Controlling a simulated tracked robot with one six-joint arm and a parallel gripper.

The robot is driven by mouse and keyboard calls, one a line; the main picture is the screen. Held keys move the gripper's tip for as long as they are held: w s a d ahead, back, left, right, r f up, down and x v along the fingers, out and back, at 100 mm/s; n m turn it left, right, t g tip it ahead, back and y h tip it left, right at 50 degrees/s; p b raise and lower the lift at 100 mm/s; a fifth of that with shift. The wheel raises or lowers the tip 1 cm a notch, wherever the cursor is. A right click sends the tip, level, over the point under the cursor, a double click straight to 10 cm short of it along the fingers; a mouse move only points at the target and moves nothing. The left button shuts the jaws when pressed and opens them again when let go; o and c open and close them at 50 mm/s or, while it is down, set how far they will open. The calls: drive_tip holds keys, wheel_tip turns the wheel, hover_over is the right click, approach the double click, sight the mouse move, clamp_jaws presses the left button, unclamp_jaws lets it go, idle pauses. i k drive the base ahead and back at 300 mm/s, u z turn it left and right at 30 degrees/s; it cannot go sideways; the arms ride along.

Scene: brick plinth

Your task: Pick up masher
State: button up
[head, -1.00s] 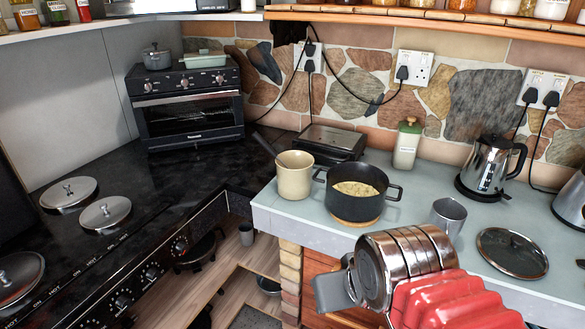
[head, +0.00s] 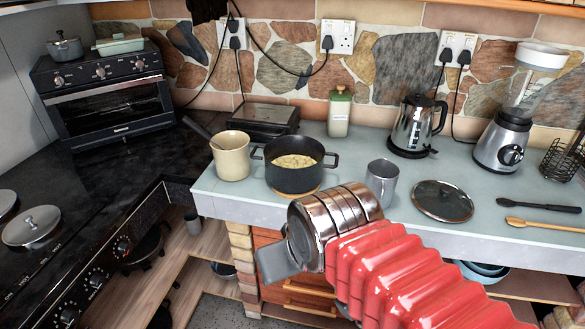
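I cannot pick out a masher for certain. A dark handle (head: 196,128) leans out of the cream mug-like pot (head: 232,160) on the counter; its lower end is hidden inside. A dark utensil (head: 540,205) lies at the far right, too small to identify. A black pot (head: 290,178) with pale chunks stands beside the cream pot. My gripper (head: 276,262) is in front of the counter's front edge, apart from these things. Only a grey part of it shows past the metal wrist, so its opening is hidden.
A metal cup (head: 382,182), a glass lid (head: 442,200), a wooden spoon (head: 545,225), a kettle (head: 417,125) and a blender (head: 503,143) stand or lie on the counter. A green-lidded jar (head: 339,112) is at the back. The counter's front edge is close to my arm.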

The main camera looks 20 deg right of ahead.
sight(185, 119)
drive_tip(key=k, duration=0.65)
drive_tip(key=i, duration=0.75)
drive_tip(key=u, duration=0.65)
drive_tip(key=i, duration=0.75)
drive_tip(key=u, duration=0.45)
